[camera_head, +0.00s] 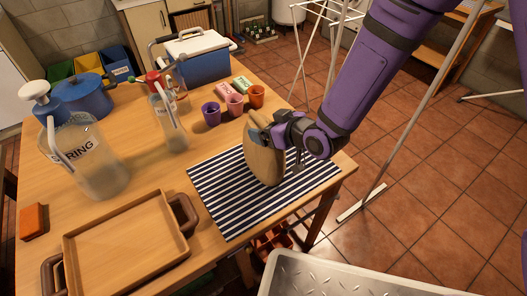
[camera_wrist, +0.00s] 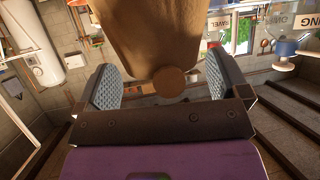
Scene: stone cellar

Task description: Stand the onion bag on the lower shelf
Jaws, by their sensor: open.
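A tan-brown bag (camera_head: 263,163), which looks like the onion bag, stands upright on the striped mat (camera_head: 225,207) near the table's right edge. My gripper (camera_head: 262,133) is at its upper part, reaching in from the right.
A blue cooler (camera_head: 195,57), a glass bottle (camera_head: 168,120), a large jug (camera_head: 90,160) and a wooden tray (camera_head: 125,245) are on the table. A drying rack (camera_head: 330,25) stands on the tiled floor.

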